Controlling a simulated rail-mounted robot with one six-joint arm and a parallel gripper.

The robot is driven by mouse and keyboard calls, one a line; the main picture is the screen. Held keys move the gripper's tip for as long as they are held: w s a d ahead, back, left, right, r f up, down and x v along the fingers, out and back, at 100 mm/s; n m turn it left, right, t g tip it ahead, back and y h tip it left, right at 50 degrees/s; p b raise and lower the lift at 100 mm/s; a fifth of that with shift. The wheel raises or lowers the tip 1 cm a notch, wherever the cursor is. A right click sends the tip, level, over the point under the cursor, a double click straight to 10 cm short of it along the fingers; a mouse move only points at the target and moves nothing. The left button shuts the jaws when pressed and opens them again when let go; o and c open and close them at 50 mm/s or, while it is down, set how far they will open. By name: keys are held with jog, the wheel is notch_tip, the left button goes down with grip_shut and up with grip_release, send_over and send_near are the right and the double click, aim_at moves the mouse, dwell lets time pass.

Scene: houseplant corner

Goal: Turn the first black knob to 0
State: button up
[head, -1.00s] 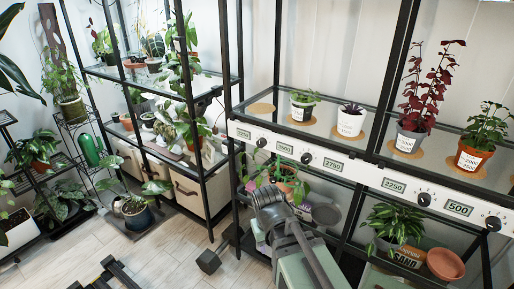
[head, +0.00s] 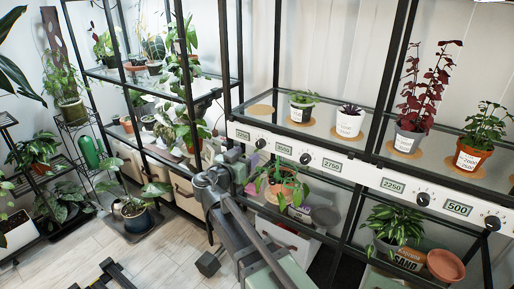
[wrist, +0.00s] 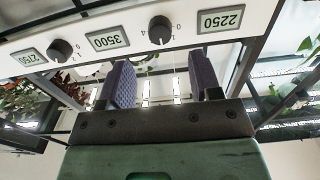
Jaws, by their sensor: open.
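The first black knob (head: 261,143) is at the left end of the white control strip, between the 2250 display (head: 243,135) and the 3500 display (head: 284,149). In the wrist view, which is upside down, the knob (wrist: 160,30) shows near the top centre. My gripper (wrist: 158,72) is open and empty; its two fingers show below the knob in that view, apart from it. In the head view my wrist is just below the strip's left end, and the fingertips are hard to make out. The knob's exact setting is too small to read.
A second black knob (head: 305,158) lies to the right, before the 2750 display (head: 332,165). Black rack posts (head: 232,90) stand close by. A potted plant (head: 283,183) stands on the shelf below the strip. Potted plants stand on cork discs above it.

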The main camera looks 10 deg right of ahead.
aim_at(259, 146)
jog(key=x, duration=0.6)
jog(key=shift+w+d+f, duration=0.1)
jog(key=shift+w+d, duration=0.15)
jog(key=shift+d, duration=0.05)
jog(key=c, duration=0.9)
